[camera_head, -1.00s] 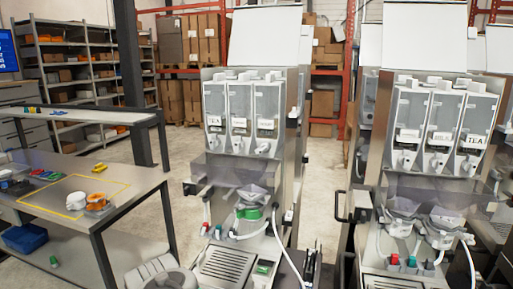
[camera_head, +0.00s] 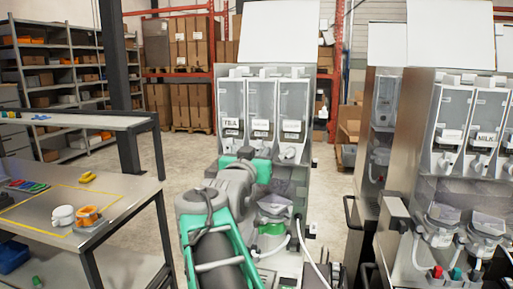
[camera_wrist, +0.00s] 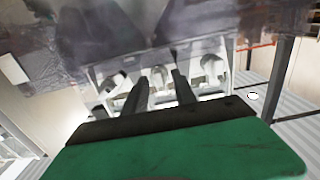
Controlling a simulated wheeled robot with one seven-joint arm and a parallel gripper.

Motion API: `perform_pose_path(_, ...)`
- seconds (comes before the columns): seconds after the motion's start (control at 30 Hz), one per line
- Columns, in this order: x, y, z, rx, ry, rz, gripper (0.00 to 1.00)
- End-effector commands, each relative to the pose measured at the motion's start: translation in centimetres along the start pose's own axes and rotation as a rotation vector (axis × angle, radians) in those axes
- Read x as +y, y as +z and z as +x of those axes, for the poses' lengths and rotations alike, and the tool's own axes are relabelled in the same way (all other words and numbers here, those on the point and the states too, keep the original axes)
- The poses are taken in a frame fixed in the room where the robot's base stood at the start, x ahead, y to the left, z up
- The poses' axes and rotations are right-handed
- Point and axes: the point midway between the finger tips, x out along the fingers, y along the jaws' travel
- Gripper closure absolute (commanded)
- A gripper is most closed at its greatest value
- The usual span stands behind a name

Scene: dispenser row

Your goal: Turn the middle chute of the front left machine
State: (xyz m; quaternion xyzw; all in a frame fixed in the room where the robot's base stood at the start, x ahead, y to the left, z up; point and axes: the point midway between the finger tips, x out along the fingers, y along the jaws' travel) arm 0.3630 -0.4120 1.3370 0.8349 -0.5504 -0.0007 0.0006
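The front left machine (camera_head: 306,185) stands ahead of me with three clear canisters; the left label reads TEA. Its middle canister (camera_head: 262,105) has a label too small to read. In the wrist view the middle chute (camera_wrist: 160,76) is a pale spout between my two dark fingers. The left chute (camera_wrist: 112,84) and right chute (camera_wrist: 211,66) are on either side. My gripper (camera_wrist: 161,84) is open, its fingers pointing at the chute row; I cannot tell whether they touch the middle chute. In the head view my arm hides the fingers and part of the chutes.
A funnel (camera_head: 273,208) and a green part sit below the chutes. Another dispenser (camera_head: 459,140) stands to the right. A table (camera_head: 120,195) with a white and an orange item is at the left. Open floor lies between table and machine.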

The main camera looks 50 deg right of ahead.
Motion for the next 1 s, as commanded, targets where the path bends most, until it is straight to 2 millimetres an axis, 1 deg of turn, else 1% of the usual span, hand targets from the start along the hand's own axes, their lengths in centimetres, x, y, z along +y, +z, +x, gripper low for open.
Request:
perform_pose_path(0.03, 0.09, -0.18, 0.64, -0.001, 0.002, 0.000, 0.67)
perform_pose_path(0.13, 0.05, -0.04, 1.24, -0.001, 0.000, 0.001, 0.67)
perform_pose_path(0.37, -0.02, 0.04, 1.30, 0.000, -0.002, 0.001, 0.68)
perform_pose_path(0.73, -0.03, 0.04, 1.27, 0.000, -0.002, 0.001, 0.98)
perform_pose_path(0.77, -0.03, 0.04, 1.27, 0.000, -0.002, 0.001, 1.00)
perform_pose_path(1.0, -0.03, 0.06, 1.27, 0.000, -0.002, 0.002, 1.00)
